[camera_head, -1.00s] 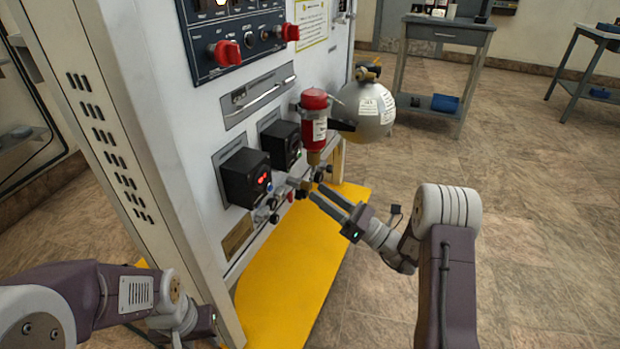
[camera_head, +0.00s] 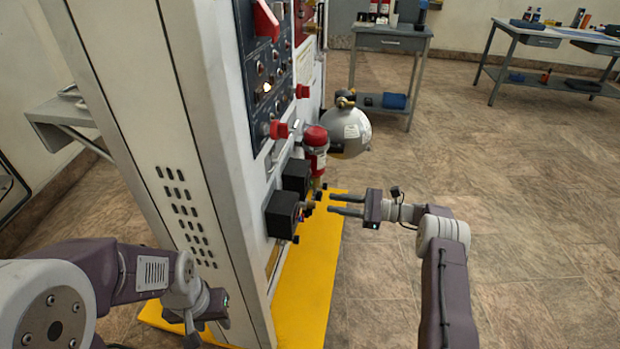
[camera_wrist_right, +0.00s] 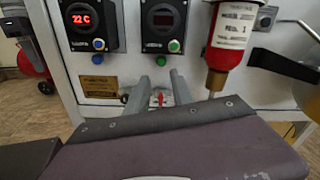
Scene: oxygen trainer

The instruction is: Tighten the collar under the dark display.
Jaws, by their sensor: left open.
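The dark display box (camera_wrist_right: 163,22) is in the right wrist view, with a green button below it. It also shows in the head view (camera_head: 297,175) as the farther of two black boxes. Below it, a small red part (camera_wrist_right: 160,98) and grey fittings show between my right gripper's fingers; I cannot make out the collar clearly. My right gripper (camera_head: 330,203) is open, its fingers pointing at the panel's fittings, with nothing visibly held. My left gripper (camera_head: 217,306) is low beside the cabinet's near side; its fingertips are hidden.
A red bottle (camera_wrist_right: 232,35) hangs close on the right, with a silver tank (camera_head: 350,133) beyond. The cabinet (camera_head: 130,100) stands over a yellow mat (camera_head: 312,290). Floor at right is clear.

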